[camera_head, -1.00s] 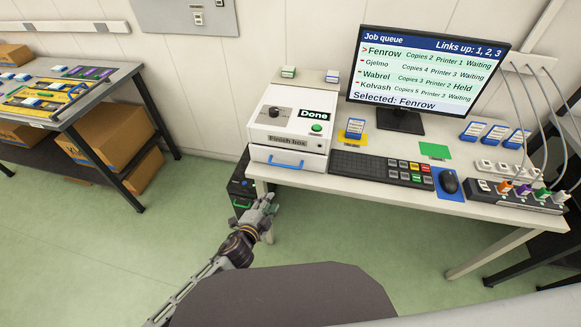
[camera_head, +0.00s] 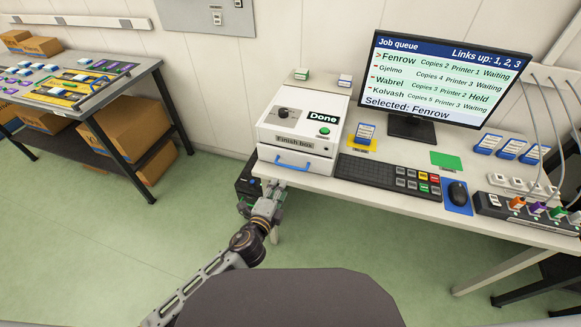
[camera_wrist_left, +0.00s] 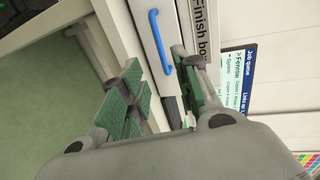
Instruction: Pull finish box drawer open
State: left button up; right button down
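The finish box (camera_head: 303,130) is a white box on the left part of the desk, with a knob, a green button and a "Done" label. Its drawer (camera_head: 316,165) is below the "Finish box" label and looks shut. The drawer has a blue bar handle (camera_head: 292,165), which also shows in the left wrist view (camera_wrist_left: 159,42). My left gripper (camera_head: 272,192) is just in front of and below the handle, near the desk's front edge. In the left wrist view its green-padded fingers (camera_wrist_left: 158,88) are apart and empty, with the handle beyond their tips. My right gripper is not in view.
A keyboard (camera_head: 380,175), a monitor (camera_head: 450,75) and a mouse (camera_head: 457,193) are right of the box. A dark bin-like unit (camera_head: 247,187) stands under the desk beside my gripper. The floor (camera_head: 150,235) to the left is clear.

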aim_at(290, 166)
pick_arm(q)
jog(key=shift+w+d, duration=0.1)
jog(key=shift+w, duration=0.05)
dwell(0.4)
jog(key=shift+x, duration=6.8)
grip_shut()
